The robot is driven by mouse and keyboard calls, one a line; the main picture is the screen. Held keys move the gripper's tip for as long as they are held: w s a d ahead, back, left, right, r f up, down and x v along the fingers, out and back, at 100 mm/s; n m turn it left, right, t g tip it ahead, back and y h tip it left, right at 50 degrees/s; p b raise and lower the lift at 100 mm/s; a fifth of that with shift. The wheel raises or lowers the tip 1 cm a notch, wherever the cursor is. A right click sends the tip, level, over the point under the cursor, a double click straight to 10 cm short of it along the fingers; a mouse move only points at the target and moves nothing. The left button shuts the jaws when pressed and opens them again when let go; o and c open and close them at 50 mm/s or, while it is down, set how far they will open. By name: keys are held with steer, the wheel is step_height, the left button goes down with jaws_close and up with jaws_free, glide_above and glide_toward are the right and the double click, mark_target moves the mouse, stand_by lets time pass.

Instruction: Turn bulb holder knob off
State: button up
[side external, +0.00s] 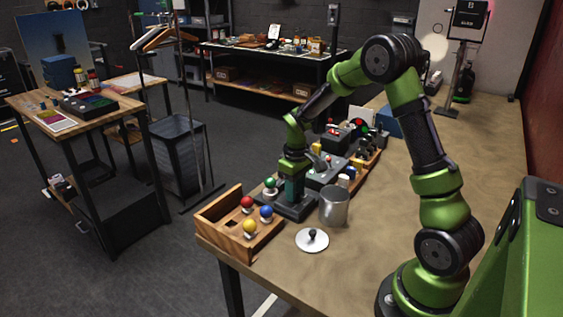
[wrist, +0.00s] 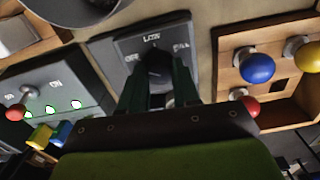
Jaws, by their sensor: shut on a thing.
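The bulb holder (wrist: 125,45) is a dark grey box with a black knob (wrist: 157,62) in the wrist view. The labels OFF, LOW and FULL are printed around the knob. My gripper (wrist: 159,84) has its two fingers around the knob and is shut on it. The direction of the knob's pointer is not clear. In the side view my gripper (side external: 292,186) points down over the holder's dark base (side external: 298,211) and hides the knob. A green bulb (side external: 270,183) stands beside the gripper.
A wooden box (side external: 214,221) with red, yellow and blue bulbs stands at the table's near-left corner. A metal pot (side external: 334,207) and a lid (side external: 312,241) are close on the right. More button boxes (side external: 324,172) stand behind. The table's right side is clear.

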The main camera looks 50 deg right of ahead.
steer(key=shift+r, duration=0.1)
steer(key=o, duration=1.1)
steer(key=shift+c, duration=0.2)
step_height(320, 180, up, 17)
steer(key=s+a+r+m+t+y, duration=0.2)
steer(key=s+a+t, duration=0.5)
steer(key=s+a, duration=0.8)
steer(key=shift+s+a+r+m, duration=0.2)
steer(key=shift+a+r+m, duration=0.35)
steer(key=shift+a, duration=0.6)
